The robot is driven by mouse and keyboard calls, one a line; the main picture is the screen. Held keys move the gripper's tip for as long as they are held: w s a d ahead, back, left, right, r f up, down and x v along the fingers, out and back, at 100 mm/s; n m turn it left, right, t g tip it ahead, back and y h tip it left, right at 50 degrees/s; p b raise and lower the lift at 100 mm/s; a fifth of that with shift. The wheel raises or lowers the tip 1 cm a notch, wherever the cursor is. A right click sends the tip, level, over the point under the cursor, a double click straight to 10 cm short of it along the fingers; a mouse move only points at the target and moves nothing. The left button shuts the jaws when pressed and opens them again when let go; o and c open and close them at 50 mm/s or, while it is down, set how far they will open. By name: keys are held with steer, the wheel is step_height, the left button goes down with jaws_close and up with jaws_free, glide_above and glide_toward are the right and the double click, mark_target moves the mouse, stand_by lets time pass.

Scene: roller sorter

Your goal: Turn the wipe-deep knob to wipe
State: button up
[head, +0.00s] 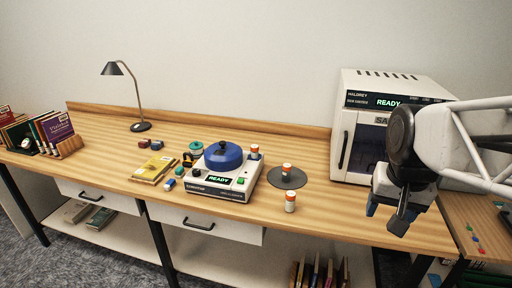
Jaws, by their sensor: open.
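I cannot make out the wipe-deep knob or its labels. A white cabinet machine (342,120) stands at the right back of the bench, with a lit READY display (388,103) on its dark top strip and a door handle on its left front. My arm hides much of its right front. My gripper (386,213) is open and empty, pointing down in front of the cabinet's lower right, over the bench's right part. It appears apart from everything. A second machine (221,185), white with a blue round lid, also shows READY and has a green button.
White jars with orange lids stand near a dark round mat (287,179); one jar (290,201) is close to the bench's front edge. Books, small blocks and a desk lamp (128,95) are further left. Small coloured pieces (475,238) lie on the far right surface.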

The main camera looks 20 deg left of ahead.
steer(key=w+a+r, duration=0.2)
steer(key=w+a, duration=0.9)
steer(key=w, duration=0.2)
steer(key=m+g, duration=0.2)
steer(key=m, duration=0.1)
glide_above(196, 171)
steer(key=f, duration=1)
steer(key=d+f, duration=0.1)
steer(key=f, duration=0.5)
steer(key=shift+a+f, duration=0.15)
steer(key=shift+a, duration=0.25)
steer(key=shift+f, duration=0.1)
steer(key=shift+a+f, duration=0.1)
steer(key=shift+f, duration=3.7)
